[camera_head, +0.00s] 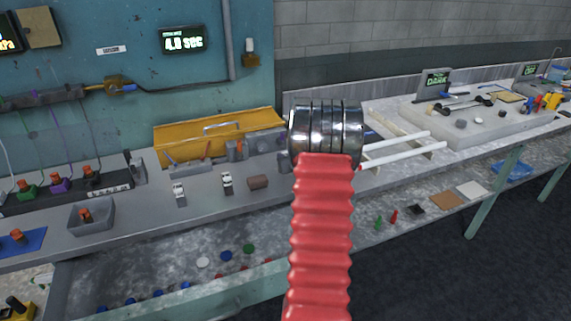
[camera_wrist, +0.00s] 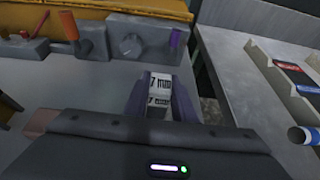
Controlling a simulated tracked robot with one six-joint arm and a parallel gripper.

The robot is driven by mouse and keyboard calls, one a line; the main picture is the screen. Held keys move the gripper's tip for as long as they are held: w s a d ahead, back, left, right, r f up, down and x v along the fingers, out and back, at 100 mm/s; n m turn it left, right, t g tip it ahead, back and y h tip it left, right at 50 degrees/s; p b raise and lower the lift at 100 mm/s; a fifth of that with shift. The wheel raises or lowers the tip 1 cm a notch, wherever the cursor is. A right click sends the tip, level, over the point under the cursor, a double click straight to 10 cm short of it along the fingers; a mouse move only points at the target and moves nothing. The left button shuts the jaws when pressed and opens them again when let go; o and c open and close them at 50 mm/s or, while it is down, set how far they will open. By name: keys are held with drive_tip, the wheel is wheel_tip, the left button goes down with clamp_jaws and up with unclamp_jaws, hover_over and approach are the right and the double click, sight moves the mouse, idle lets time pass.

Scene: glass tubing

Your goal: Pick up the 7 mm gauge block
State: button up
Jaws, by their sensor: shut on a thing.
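The 7 mm gauge block (camera_wrist: 160,85) is a small pale block with "7 mm" printed in dark on it, in the middle of the wrist view. My gripper (camera_wrist: 160,96) is shut on it, with one dark finger along each side. I cannot tell how high the block is above the bench. In the head view my red ribbed arm and its metal end cover the gripper and the block.
Two small metal pieces (camera_head: 179,194) (camera_head: 227,182) and a brown block (camera_head: 258,182) lie in front. White rods (camera_head: 400,143) lie to the right. A gap separates the benches in the wrist view.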

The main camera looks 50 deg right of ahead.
sight(286, 154)
clamp_jaws()
wheel_tip(286, 154, up, 10)
drive_tip(key=shift+r, duration=0.1)
idle(0.5)
drive_tip(key=shift+a, duration=0.1)
idle(0.4)
